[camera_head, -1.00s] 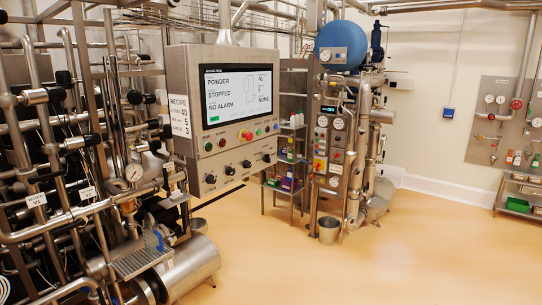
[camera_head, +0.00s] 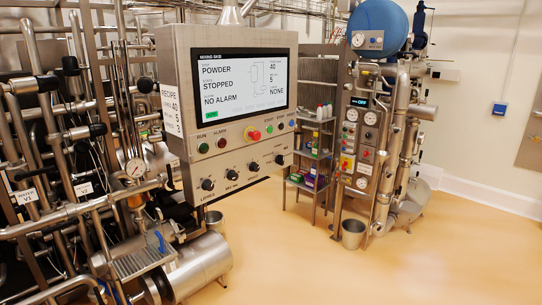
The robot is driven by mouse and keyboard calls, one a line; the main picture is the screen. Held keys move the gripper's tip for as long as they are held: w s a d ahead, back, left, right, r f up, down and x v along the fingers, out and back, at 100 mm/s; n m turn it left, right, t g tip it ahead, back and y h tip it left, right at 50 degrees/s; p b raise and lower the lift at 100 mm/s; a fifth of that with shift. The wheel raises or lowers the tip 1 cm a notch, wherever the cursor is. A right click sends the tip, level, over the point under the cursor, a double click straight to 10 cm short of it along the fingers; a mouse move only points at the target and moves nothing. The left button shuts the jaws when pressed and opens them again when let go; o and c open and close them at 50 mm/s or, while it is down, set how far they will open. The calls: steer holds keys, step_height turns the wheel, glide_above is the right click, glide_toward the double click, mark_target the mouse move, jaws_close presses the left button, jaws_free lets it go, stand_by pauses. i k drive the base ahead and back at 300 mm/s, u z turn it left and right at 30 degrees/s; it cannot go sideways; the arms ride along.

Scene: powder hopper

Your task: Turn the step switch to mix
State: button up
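The steel control cabinet (camera_head: 178,95) hangs left of centre. Its screen (camera_head: 243,82) reads POWDER, STOPPED, NO ALARM. Below the screen sit a row of lamps and buttons and a lower row of black rotary knobs. The knobs are a left one (camera_head: 208,184), a second (camera_head: 232,175), a third (camera_head: 254,167) and a right one (camera_head: 279,160). Their labels are too small to read surely, so I cannot tell which knob is the step switch. My gripper is not in view.
A red emergency button (camera_head: 253,135) is on the cabinet. Dense pipes and valves (camera_head: 70,135) fill the left, with a steel cylinder (camera_head: 200,265) low down. Behind stand a shelf (camera_head: 307,150) and a bucket (camera_head: 353,234). The floor (camera_head: 440,265) at front right is clear.

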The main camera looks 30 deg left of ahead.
mark_target(279, 159)
steer(key=u, duration=0.35)
steer(key=i, duration=0.55)
steer(key=u, duration=0.75)
steer(key=i, duration=0.4)
steer(key=u, duration=0.15)
